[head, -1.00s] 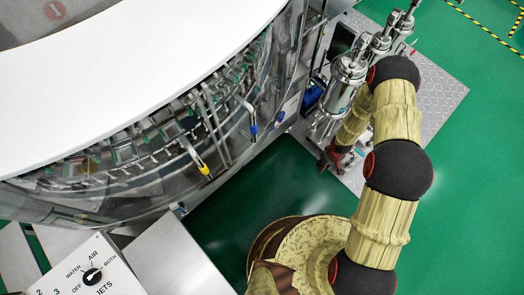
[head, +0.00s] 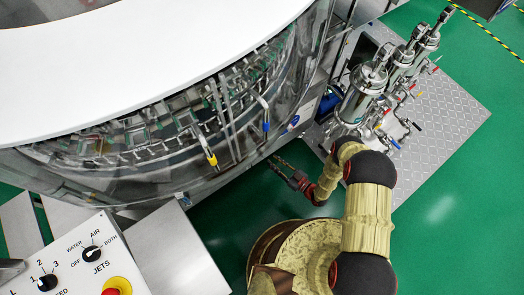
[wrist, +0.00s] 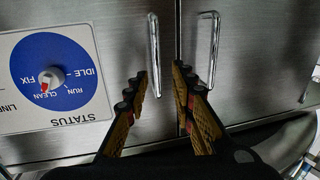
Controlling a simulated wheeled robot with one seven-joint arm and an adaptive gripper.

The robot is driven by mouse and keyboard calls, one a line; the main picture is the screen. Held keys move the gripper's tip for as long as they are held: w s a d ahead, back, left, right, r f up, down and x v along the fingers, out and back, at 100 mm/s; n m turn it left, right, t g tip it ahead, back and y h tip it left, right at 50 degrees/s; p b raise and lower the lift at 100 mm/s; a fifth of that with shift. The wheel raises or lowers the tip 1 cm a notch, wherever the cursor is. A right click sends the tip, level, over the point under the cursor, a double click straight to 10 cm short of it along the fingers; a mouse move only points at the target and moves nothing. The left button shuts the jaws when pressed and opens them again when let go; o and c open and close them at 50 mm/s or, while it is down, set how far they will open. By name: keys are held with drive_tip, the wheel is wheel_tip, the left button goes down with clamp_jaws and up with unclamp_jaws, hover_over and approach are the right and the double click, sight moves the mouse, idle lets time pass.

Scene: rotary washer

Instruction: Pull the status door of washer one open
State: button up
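In the wrist view, the washer's steel front has a status door (wrist: 110,25) at the left, with a STATUS plate (wrist: 95,108) and a blue dial (wrist: 75,75) with a red and white knob. An upright bar handle (wrist: 153,50) stands near the seam. My gripper (wrist: 160,74) is open and empty. Its two fingers point at the door, and the lower end of that handle appears between them. I cannot tell whether the fingers reach around it. In the head view my gripper (head: 277,165) is low beside the round washer's side, and the handle is not discernible.
A second door (wrist: 260,60) with its own handle (wrist: 214,48) is right of the seam. In the head view, a jets control panel (head: 75,262) is at lower left, and steel canisters (head: 362,88) stand on a metal platform (head: 440,120) at right. Green floor is clear at far right.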

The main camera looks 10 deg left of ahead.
drive_tip(key=shift+t, duration=0.3)
drive_tip(key=shift+r+b+x, duration=0.25)
drive_tip(key=shift+b+x, duration=0.15)
drive_tip(key=shift+x, duration=0.9)
drive_tip(key=shift+r+b+x, duration=0.3)
drive_tip(key=shift+b+x, duration=0.1)
drive_tip(key=shift+x, duration=0.9)
drive_tip(key=shift+r+b+x, duration=0.25)
drive_tip(key=shift+b+x, duration=0.15)
drive_tip(key=shift+x, duration=0.95)
drive_tip(key=shift+w+d, duration=0.1)
drive_tip(key=shift+w, duration=0.05)
drive_tip(key=shift+c, duration=0.7)
clamp_jaws()
